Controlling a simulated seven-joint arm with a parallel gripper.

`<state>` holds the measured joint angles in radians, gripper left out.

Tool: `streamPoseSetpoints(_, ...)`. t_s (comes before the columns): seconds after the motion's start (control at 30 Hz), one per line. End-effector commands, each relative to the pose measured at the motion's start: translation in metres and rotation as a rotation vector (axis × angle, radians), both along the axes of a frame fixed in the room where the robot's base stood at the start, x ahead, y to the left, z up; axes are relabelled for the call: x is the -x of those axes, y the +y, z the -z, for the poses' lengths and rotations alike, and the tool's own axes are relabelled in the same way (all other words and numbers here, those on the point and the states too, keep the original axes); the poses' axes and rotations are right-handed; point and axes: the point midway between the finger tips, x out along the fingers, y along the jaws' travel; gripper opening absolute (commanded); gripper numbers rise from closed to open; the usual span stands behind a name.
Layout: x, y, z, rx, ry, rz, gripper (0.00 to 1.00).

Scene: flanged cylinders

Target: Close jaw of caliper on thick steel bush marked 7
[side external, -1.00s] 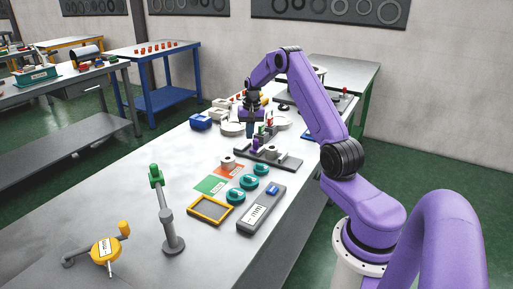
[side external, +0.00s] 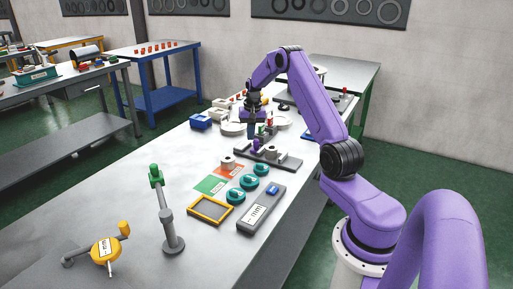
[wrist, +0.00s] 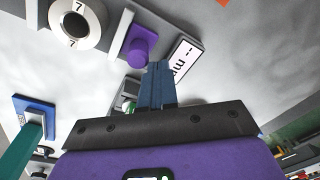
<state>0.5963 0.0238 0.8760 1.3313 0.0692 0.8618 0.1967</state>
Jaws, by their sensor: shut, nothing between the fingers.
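The thick steel bush marked 7 (wrist: 77,22) is a pale ring with a dark bore at the top left of the wrist view. In the side view the bush (side external: 271,152) stands on the dark caliper (side external: 280,161). The caliper's purple knob (wrist: 142,48) is right of the bush, past a grey jaw bar (wrist: 112,40). The purple part also shows in the side view (side external: 255,144). Contact between jaw and bush is unclear.
A white "mm" plate (wrist: 184,60) lies right of my fingers. A second bush (side external: 228,162) stands on a red card (side external: 230,171). Several teal-ringed pieces (side external: 249,182) and a grey gauge box (side external: 262,209) are nearer. The bench's left side is mostly clear.

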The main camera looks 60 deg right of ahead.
Motion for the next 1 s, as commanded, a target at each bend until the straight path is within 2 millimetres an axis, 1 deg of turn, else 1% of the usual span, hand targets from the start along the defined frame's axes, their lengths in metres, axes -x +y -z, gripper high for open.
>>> streamPoseSetpoints(1.0,0.0085,-0.0007,0.0060,-0.002,0.003,0.001,0.00)
